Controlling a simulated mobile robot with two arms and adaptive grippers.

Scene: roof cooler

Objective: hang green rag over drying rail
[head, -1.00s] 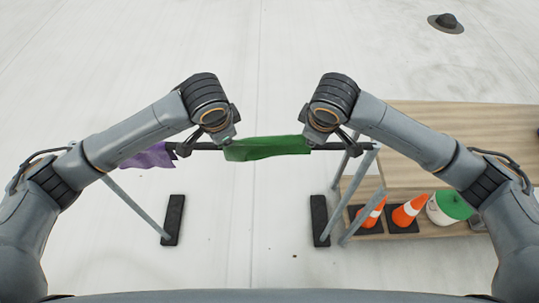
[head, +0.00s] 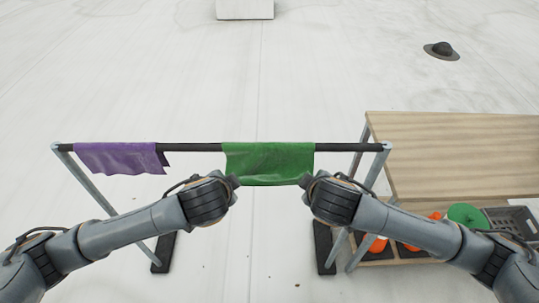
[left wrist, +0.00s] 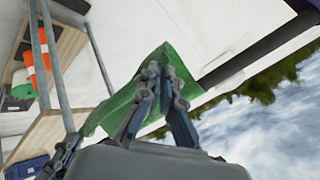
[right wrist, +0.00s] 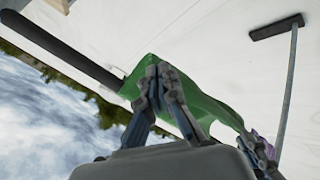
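The green rag (head: 268,162) lies over the black drying rail (head: 345,147), with its front part on my side. How far it hangs behind is hidden. My left gripper (head: 235,182) is at the rag's lower left front corner, my right gripper (head: 305,182) at its lower right front corner. In the left wrist view, the left fingers (left wrist: 154,72) are closed together at the edge of the rag (left wrist: 115,108). In the right wrist view, the right fingers (right wrist: 156,74) are likewise closed at the rag's edge (right wrist: 210,108).
A purple rag (head: 118,157) hangs on the rail's left part. A wooden shelf unit (head: 455,150) stands right, with orange cones, a green-topped container (head: 467,214) and a grey crate (head: 512,222) below. Rail between the two rags is bare.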

